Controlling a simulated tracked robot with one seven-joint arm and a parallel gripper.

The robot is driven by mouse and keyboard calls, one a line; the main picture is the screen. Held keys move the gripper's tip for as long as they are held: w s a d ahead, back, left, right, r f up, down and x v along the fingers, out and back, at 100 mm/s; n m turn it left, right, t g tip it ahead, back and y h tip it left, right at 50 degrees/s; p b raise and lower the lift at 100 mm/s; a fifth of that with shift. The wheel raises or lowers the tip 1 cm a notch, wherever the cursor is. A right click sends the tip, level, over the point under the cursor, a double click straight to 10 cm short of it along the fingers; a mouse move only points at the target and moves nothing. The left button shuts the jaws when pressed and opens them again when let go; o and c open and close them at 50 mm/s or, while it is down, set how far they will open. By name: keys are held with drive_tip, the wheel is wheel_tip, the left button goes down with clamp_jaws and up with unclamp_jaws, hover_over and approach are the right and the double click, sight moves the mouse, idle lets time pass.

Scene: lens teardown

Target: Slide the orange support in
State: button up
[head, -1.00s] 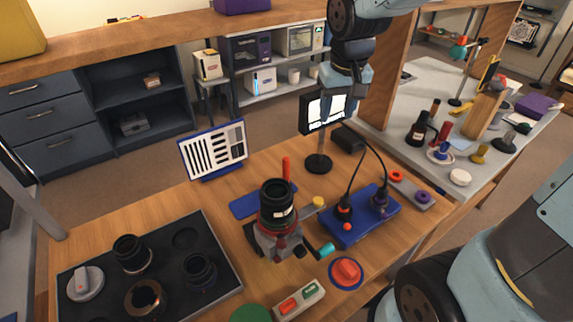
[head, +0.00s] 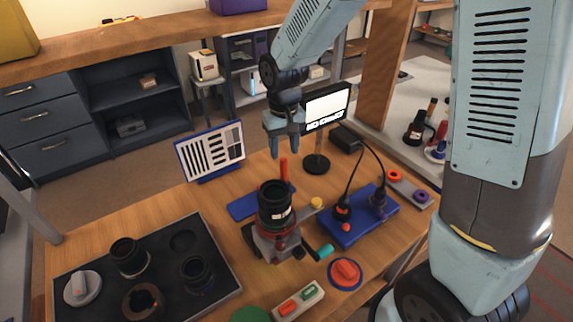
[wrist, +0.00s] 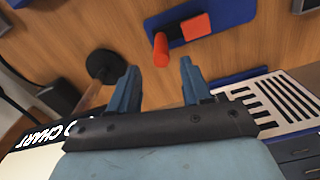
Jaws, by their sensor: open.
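An orange-red upright post (head: 284,168), which looks like the orange support, stands on a flat blue base (head: 246,205) behind the lens (head: 275,204). The lens sits upright in a clamp with a red ring (head: 276,232). In the wrist view the orange post (wrist: 161,50) points up toward me from the blue base (wrist: 236,12), with a red-and-black block (wrist: 195,26) beside it. My gripper (head: 285,146) is open and empty above the post. In the wrist view its fingers (wrist: 160,78) are spread, with the post beyond the gap and apart from them.
A monitor on a round stand (head: 316,164) is close to the right of my gripper. A striped chart (head: 211,152) stands to the left. A blue box with cables (head: 358,220) is at right. A dark tray (head: 215,240) holds lens parts at front left.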

sight(284, 159)
wheel_tip(284, 159, down, 6)
drive_tip(key=shift+f, duration=0.25)
clamp_jaws()
idle(0.6)
